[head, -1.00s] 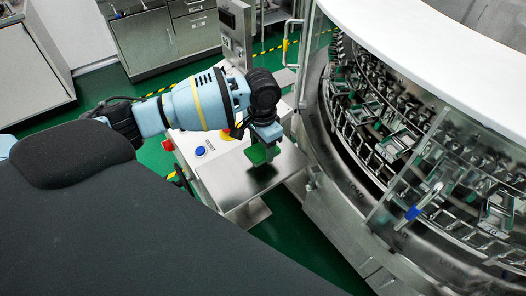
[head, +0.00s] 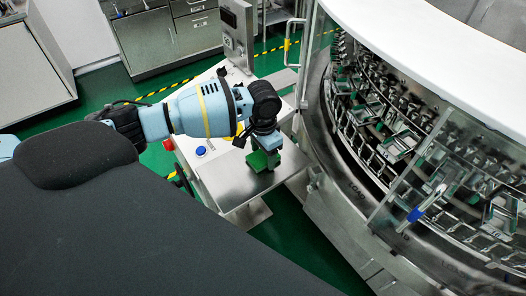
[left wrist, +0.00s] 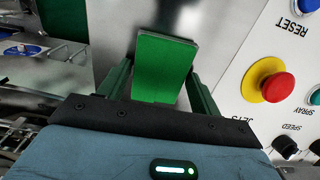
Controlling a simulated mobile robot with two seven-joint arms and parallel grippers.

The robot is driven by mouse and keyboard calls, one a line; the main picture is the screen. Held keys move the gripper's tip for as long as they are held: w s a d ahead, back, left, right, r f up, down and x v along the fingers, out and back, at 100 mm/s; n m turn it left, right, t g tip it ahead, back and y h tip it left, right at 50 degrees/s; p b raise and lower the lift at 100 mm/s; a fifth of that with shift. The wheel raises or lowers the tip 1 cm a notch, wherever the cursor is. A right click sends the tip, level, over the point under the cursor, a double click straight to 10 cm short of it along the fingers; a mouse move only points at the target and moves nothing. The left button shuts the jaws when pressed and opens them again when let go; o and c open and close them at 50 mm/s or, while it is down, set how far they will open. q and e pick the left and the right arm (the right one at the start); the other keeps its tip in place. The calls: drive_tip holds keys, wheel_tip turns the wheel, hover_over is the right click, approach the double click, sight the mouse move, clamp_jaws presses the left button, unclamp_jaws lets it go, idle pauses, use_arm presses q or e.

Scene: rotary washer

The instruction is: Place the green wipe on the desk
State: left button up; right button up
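The green wipe (left wrist: 165,68) is a flat green pad between the two fingers of my left gripper (left wrist: 158,70) in the left wrist view. The fingers lie against or very close to its two sides, and the wipe extends past their tips. In the head view, the wipe (head: 258,161) shows under my left gripper (head: 265,156), at the upper part of the steel desk (head: 237,187). Whether the wipe touches the desk cannot be made out. My right gripper is not in view.
A control panel with a red emergency button (left wrist: 278,87) and a blue reset button (head: 201,151) adjoins the desk. The large round washer (head: 345,190) with rows of metal holders stands close to the right. The desk's front part is clear.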

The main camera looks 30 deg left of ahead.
sight(263, 156)
use_arm(q)
drive_tip(key=shift+o, duration=1.1)
drive_tip(key=shift+r, duration=0.1)
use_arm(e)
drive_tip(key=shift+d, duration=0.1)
use_arm(q)
wheel_tip(263, 156, up, 12)
drive_tip(key=p, duration=0.1)
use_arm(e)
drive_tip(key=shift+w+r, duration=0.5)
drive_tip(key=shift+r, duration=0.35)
